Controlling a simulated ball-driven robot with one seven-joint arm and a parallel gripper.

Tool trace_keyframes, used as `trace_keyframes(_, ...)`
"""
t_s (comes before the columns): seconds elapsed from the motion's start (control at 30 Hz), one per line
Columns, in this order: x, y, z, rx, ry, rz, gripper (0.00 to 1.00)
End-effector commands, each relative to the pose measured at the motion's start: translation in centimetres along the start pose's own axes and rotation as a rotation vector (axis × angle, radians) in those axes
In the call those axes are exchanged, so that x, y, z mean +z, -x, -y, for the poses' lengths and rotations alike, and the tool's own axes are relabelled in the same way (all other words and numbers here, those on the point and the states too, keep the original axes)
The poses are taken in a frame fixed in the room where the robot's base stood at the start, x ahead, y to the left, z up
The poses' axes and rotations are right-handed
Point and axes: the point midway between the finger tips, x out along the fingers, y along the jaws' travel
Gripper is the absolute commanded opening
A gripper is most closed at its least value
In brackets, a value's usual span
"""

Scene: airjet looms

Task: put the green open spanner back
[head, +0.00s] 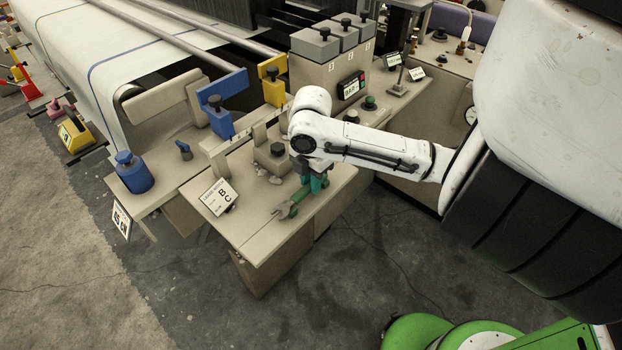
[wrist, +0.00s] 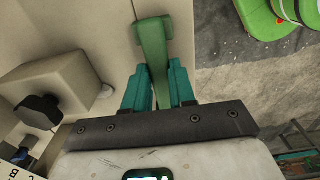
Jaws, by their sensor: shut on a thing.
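My gripper (head: 313,182) has teal fingers and is shut on the green handle. In the wrist view my gripper (wrist: 160,85) has one finger on each side of the green spanner (wrist: 153,42), whose handle end points up the picture. The grey jaw end does not show there. I cannot tell whether the spanner touches the bench top or hangs just above it.
A sign marked B and C (head: 220,196) stands left of the spanner. A beige block with a dark knob (head: 274,158) stands behind it. A blue weight (head: 134,172), a blue clamp (head: 218,110) and a yellow clamp (head: 272,80) are further left and back. Open floor lies in front.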

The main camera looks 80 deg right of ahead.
Motion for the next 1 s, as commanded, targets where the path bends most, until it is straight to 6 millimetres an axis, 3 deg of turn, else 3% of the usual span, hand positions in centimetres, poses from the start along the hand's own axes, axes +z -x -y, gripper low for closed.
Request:
trace_keyframes(0.1, 0.02, 0.03, 0.00, 0.000, 0.000, 0.001, 0.00)
trace_keyframes(0.13, 0.02, 0.03, 0.00, 0.000, 0.000, 0.000, 0.26)
trace_keyframes(0.43, 0.01, 0.03, 0.00, 0.000, 0.000, 0.000, 0.54)
trace_keyframes(0.6, 0.00, 0.03, 0.00, 0.000, 0.000, 0.000, 0.55)
trace_keyframes(0.87, -0.01, 0.01, 0.01, -0.001, 0.000, 0.000, 0.79)
trace_keyframes(1.0, -0.01, 0.02, 0.01, -0.001, 0.000, 0.000, 0.80)
